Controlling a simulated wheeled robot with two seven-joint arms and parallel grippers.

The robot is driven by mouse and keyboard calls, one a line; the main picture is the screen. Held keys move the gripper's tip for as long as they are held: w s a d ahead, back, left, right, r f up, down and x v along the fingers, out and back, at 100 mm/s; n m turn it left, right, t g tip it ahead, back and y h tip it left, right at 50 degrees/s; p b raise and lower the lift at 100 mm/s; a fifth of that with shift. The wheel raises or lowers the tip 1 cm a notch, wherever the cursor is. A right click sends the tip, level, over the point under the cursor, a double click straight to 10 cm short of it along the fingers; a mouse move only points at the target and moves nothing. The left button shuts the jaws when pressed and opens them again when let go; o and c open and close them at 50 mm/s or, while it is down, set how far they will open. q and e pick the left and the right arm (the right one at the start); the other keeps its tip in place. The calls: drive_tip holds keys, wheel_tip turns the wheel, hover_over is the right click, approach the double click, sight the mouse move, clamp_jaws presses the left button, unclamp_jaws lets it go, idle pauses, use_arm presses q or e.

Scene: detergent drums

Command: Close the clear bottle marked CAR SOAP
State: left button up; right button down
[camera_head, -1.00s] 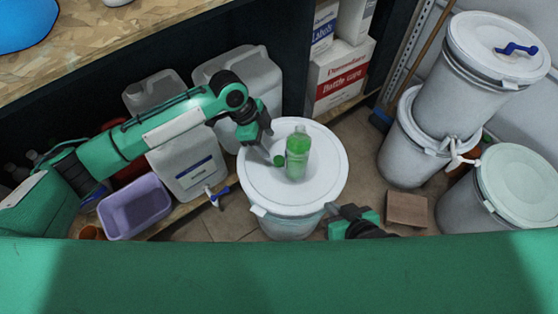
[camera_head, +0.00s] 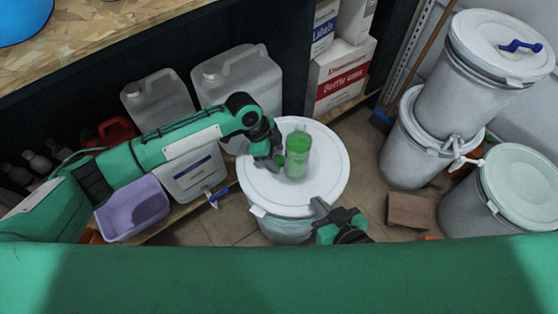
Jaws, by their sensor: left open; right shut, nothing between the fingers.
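A clear bottle of green liquid (camera_head: 297,158) stands upright on the white lid of a drum (camera_head: 320,185). Its label is too small to read, and its neck looks pale and uncapped. A small green cap (camera_head: 280,156) is on the lid just left of the bottle. My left gripper (camera_head: 270,161) is open, right beside the cap. I cannot tell whether the fingers are around the cap or touching it.
Grey canisters (camera_head: 236,82) and a purple tub (camera_head: 131,207) are on the left. Stacked drums (camera_head: 480,80) and another drum (camera_head: 520,185) stand on the right. A brown block (camera_head: 409,211) lies on the floor. The right half of the lid is clear.

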sight(277, 159)
use_arm(q)
drive_tip(key=shift+d+f, duration=0.3)
drive_tip(key=shift+f, duration=0.35)
use_arm(e)
drive_tip(key=shift+a+r, duration=0.1)
drive_tip(key=shift+a, duration=0.15)
use_arm(q)
drive_tip(key=c, duration=1.1)
drive_tip(key=shift+o, duration=0.2)
drive_tip(key=shift+r, duration=0.1)
